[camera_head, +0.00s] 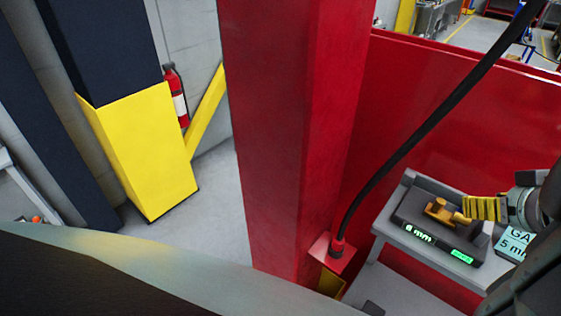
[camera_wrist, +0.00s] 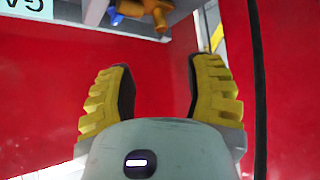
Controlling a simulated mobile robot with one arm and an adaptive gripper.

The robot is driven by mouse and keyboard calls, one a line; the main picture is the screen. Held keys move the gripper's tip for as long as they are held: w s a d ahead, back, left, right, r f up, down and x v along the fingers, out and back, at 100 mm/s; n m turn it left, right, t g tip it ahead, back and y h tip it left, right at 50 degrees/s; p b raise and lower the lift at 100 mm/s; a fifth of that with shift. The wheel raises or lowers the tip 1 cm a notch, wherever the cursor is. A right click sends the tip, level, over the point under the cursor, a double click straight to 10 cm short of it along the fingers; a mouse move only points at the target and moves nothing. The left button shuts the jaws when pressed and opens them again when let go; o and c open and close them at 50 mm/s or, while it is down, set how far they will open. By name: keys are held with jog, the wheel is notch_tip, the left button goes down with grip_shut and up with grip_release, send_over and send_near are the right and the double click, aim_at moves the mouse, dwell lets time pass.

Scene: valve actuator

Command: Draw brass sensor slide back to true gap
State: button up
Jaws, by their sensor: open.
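The brass sensor slide (camera_head: 438,210) sits on a dark gauge block (camera_head: 408,212) with lit green displays, on a small grey stand in the head view. Its brass knob points right, toward my gripper. My gripper (camera_head: 468,207), with yellow ribbed fingers, is just right of the knob; whether they touch is unclear. In the wrist view the brass part (camera_wrist: 150,8) shows at the top edge, beyond the fingertips. My gripper (camera_wrist: 158,72) is open there, with nothing between its fingers. The fingers hide part of the block in the head view.
A pale sign (camera_head: 514,242) with partly hidden "GA" and "5 m" lettering is at the stand's right. A red column (camera_head: 285,130) stands left of the stand, and a red panel (camera_head: 450,120) behind it. A black cable (camera_head: 430,120) runs down between them.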

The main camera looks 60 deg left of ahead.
aim_at(438, 198)
jog(key=b+x, duration=0.2)
jog(key=x, duration=0.2)
jog(key=b+x, duration=0.3)
jog(key=x, duration=0.1)
jog(key=b+x, duration=0.2)
jog(key=x, duration=0.3)
jog(key=shift+s+f+b, duration=0.15)
jog(key=shift+s+b, duration=0.1)
jog(key=shift+b, duration=0.05)
jog(key=shift+a+r+p, duration=0.25)
jog(key=shift+p, duration=0.65)
jog(key=shift+p+x, duration=0.55)
jog(key=shift+x, duration=0.4)
jog(key=shift+w+f, duration=0.1)
jog(key=shift+o, duration=0.4)
jog(key=shift+d, duration=0.1)
grip_shut()
